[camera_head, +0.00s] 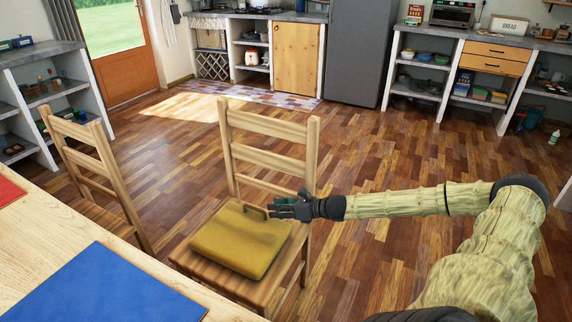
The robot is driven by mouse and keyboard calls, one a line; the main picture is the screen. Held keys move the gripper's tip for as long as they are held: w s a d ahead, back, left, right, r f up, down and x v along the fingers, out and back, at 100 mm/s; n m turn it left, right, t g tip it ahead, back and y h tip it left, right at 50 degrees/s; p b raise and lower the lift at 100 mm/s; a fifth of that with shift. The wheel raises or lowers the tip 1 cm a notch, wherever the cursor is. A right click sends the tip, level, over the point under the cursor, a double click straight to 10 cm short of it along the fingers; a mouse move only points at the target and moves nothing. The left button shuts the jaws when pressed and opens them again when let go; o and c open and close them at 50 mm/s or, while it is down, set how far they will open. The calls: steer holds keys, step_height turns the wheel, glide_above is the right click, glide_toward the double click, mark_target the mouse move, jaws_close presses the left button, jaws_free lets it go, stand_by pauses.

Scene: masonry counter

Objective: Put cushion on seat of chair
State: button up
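A mustard-yellow cushion (238,246) lies flat on the seat of the wooden chair (267,159) in the middle of the view. It covers most of the seat (196,266), with wood showing at the front and sides. My gripper (272,209) reaches in from the right, at the cushion's far right edge, close to the backrest. A small brown, strap-like shape lies at the fingertips by the cushion's edge. The fingers are small and dark, and I cannot tell whether they are open, shut or touching the cushion.
A second wooden chair (97,170) stands to the left. A wooden table (62,245) with a blue mat (105,287) and a red mat (8,190) fills the lower left. Shelves (48,92) stand at the left, and counters and a grey fridge (357,50) at the back. The floor behind is clear.

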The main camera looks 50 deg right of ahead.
steer(key=shift+p+v, duration=0.95)
steer(key=shift+v, duration=0.65)
